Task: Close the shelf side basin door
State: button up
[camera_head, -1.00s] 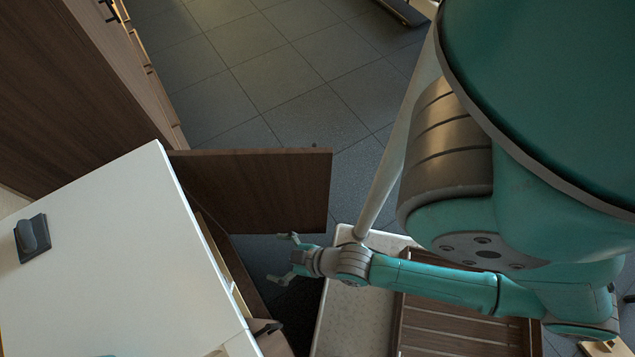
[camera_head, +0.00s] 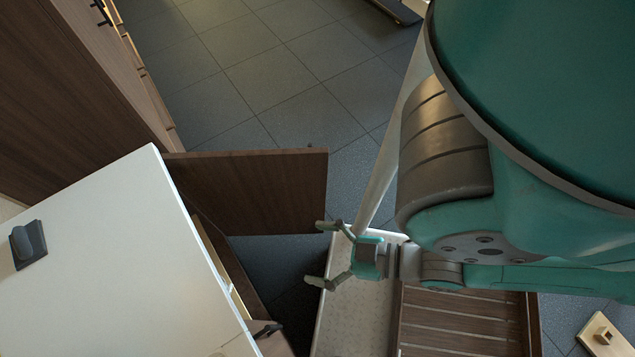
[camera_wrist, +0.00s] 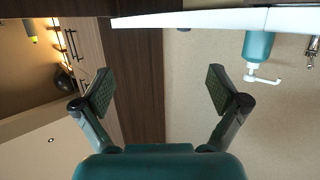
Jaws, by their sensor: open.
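One dark brown wooden door (camera_head: 250,188) stands swung out from the front of the white-topped cabinet (camera_head: 150,250) in the head view. It is wide open, at a large angle to the cabinet front. A second door front with a dark handle (camera_head: 266,330) shows at the lower part of the cabinet. I cannot tell which is the shelf side one. My gripper (camera_head: 322,254) is open and empty, just right of and below the open door's free edge, apart from it. In the wrist view my gripper (camera_wrist: 160,92) has its fingers spread with nothing between them.
A tray-like top with brown slats (camera_head: 460,318) lies under my arm. A dark block with a knob (camera_head: 28,244) sits on the white top. A tall brown cabinet (camera_head: 70,90) stands at upper left. Tiled floor (camera_head: 270,80) is free beyond the door. A teal bottle (camera_wrist: 258,48) shows in the wrist view.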

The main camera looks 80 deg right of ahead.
aim_at(282, 192)
jog(key=l, duration=1.4)
jog(key=k+l, duration=0.1)
jog(key=l, duration=2.65)
jog(key=l+u, duration=0.15)
jog(key=u, duration=0.25)
jog(key=l+u, duration=0.15)
jog(key=u, duration=0.2)
jog(key=k+l+u, duration=0.1)
jog(key=u, duration=0.3)
jog(key=l+u, duration=0.1)
jog(key=u, duration=0.25)
jog(key=k, duration=0.05)
